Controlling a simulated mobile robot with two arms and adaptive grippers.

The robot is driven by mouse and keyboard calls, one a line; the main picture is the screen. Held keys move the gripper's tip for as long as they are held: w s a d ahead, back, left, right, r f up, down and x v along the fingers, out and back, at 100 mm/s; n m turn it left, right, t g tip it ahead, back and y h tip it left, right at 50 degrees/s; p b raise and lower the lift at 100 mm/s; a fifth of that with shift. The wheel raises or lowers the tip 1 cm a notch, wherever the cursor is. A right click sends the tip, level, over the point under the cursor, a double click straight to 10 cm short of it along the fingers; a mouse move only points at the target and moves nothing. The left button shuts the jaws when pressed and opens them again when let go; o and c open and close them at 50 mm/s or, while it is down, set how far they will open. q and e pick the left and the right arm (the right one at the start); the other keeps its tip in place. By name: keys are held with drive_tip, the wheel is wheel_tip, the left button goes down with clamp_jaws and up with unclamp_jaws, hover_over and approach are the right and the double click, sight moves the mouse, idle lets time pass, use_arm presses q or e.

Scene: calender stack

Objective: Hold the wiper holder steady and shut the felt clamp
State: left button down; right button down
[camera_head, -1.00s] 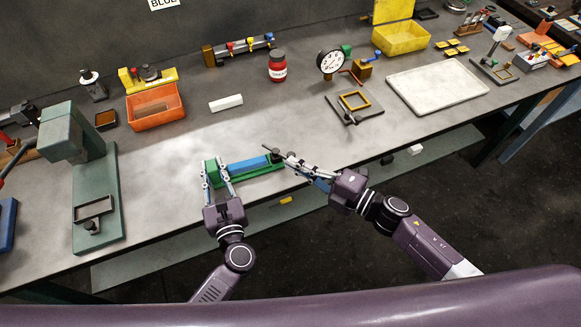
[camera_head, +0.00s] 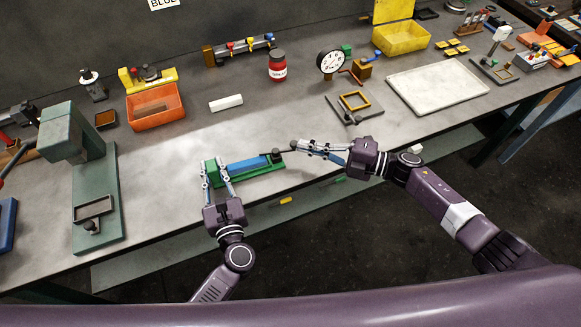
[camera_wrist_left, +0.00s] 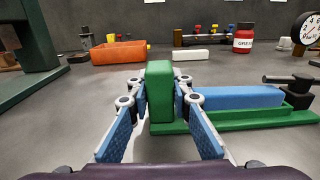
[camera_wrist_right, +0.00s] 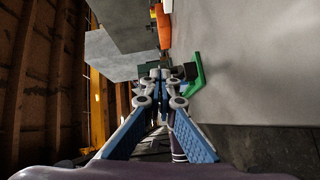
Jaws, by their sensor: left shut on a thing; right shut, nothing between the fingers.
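The wiper holder (camera_head: 270,171) is a green base with an upright green end block (camera_wrist_left: 160,85) and a blue bar (camera_head: 247,164) along it. My left gripper (camera_head: 213,166) is shut on the end block, one finger on each side. The felt clamp (camera_head: 276,157) is a black block at the holder's right end; a dark lever shows on it in the left wrist view (camera_wrist_left: 285,79). My right gripper (camera_head: 298,149) is shut and empty, just right of the clamp. Whether its tips touch the lever is unclear.
A white block (camera_head: 226,103), an orange bin (camera_head: 155,107) and a red jar (camera_head: 278,66) stand behind the holder. A green press (camera_head: 95,200) is at the left. The bench's front edge is close.

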drive_tip(key=shift+s, duration=0.1)
drive_tip(key=shift+s+d+r, duration=0.1)
drive_tip(key=shift+s, duration=0.35)
drive_tip(key=s+d, duration=0.1)
drive_tip(key=s, duration=0.1)
drive_tip(key=shift+s+d+r, duration=0.3)
drive_tip(key=shift+s+d, duration=0.1)
drive_tip(key=d, duration=0.9)
drive_tip(key=shift+r, duration=0.3)
use_arm(q)
drive_tip(key=c, duration=1.7)
unclamp_jaws()
drive_tip(key=shift+o, duration=0.2)
